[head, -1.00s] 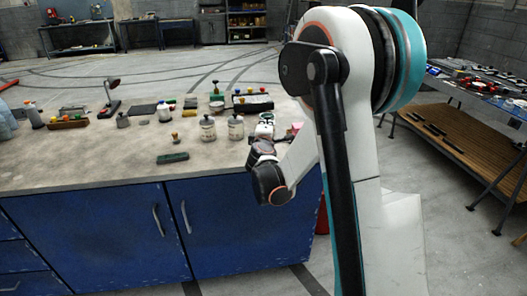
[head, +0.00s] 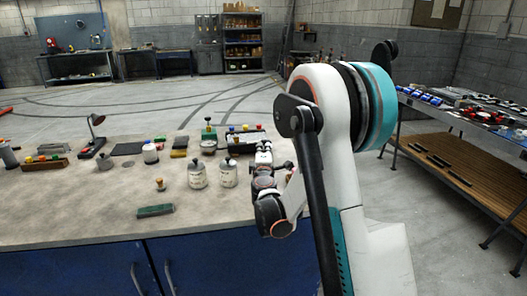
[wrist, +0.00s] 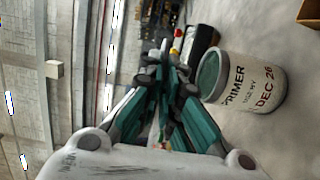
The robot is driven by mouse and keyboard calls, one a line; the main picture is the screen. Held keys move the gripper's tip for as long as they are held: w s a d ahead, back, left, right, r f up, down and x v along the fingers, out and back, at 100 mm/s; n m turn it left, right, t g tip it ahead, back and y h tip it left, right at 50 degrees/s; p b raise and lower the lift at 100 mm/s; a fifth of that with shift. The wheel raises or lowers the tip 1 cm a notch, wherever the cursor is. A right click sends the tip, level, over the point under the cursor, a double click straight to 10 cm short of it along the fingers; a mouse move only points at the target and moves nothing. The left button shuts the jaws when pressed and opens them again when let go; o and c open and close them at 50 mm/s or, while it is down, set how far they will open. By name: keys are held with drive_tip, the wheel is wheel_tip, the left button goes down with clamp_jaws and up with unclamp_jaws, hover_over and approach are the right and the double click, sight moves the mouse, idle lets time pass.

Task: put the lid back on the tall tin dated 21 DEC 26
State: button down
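A pale tin (wrist: 262,88) with dark lettering reading PRIMER and DEC 26 shows in the wrist view, right of my gripper (wrist: 165,75). Its top shows a grey-green round surface inside a pale rim; the day of the date is not readable. My gripper's teal fingers converge and look shut, with nothing clearly held between them. In the head view my gripper (head: 263,152) is over the right part of the bench. I cannot make out a loose lid.
On the bench (head: 90,215) stand a small lamp (head: 95,132), a green block (head: 155,210), a wooden-handled stamp (head: 160,185) and a white jar (head: 150,154). A dark tray with coloured knobs (head: 243,137) lies behind my gripper. The bench's front left is clear.

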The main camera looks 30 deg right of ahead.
drive_tip(key=f+b, duration=0.1)
drive_tip(key=f, duration=0.2)
drive_tip(key=f+b, duration=0.1)
drive_tip(key=shift+s+a+f+b, duration=0.1)
drive_tip(key=shift+s+f+b, duration=0.25)
drive_tip(key=shift+f, duration=0.05)
idle(0.4)
